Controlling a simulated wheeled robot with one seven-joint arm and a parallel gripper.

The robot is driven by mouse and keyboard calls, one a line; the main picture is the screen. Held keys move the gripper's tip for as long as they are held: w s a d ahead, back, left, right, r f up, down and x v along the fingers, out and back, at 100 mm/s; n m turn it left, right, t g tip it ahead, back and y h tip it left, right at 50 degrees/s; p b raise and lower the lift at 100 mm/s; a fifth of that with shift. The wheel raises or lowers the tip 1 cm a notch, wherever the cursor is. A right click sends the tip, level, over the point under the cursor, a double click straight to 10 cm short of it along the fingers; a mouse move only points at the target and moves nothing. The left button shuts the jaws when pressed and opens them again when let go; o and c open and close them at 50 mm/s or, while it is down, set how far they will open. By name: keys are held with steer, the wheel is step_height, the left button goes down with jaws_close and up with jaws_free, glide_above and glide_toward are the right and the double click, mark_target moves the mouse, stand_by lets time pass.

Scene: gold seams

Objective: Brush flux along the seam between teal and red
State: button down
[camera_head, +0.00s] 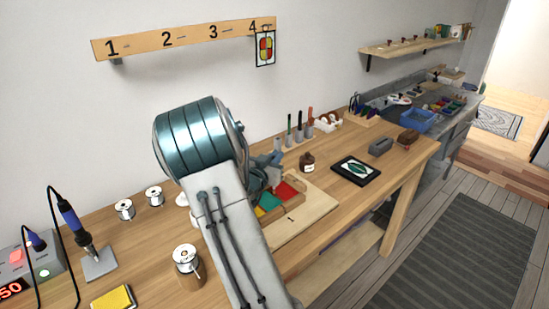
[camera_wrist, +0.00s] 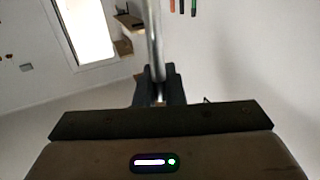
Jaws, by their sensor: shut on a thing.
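On a pale wooden board (camera_head: 308,212) on the bench lie flat coloured pieces in a wooden frame: a red piece (camera_head: 289,191), a green-teal piece (camera_head: 269,202) and a yellow piece (camera_head: 260,212). The red and teal pieces lie side by side; their seam is small and partly hidden. My gripper (camera_head: 268,163) is above and behind these pieces, largely hidden by my arm. In the wrist view my gripper (camera_wrist: 158,90) is shut on a slim grey rod (camera_wrist: 155,40), likely the brush handle. Its bristles are hidden, so I cannot tell whether it touches the seam.
A small dark bottle (camera_head: 307,162) stands behind the board. A dark framed picture (camera_head: 356,171) lies to the right. A pattern card (camera_head: 265,48) hangs under number 4.

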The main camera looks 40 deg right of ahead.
steer(key=shift+s+d+b, duration=0.2)
steer(key=shift+s+b, duration=0.9)
steer(key=shift+s, duration=1.85)
stand_by(0.5)
step_height(320, 180, up, 6)
steer(key=p, duration=0.4)
stand_by(0.5)
steer(key=shift+w, duration=0.1)
stand_by(0.4)
steer(key=shift+w+a+f+b, duration=0.1)
steer(key=shift+w+f+b, duration=0.1)
steer(key=shift+w+f, duration=0.3)
steer(key=shift+w+f+b, duration=0.2)
steer(key=shift+w+f, duration=0.1)
steer(key=shift+w, duration=0.3)
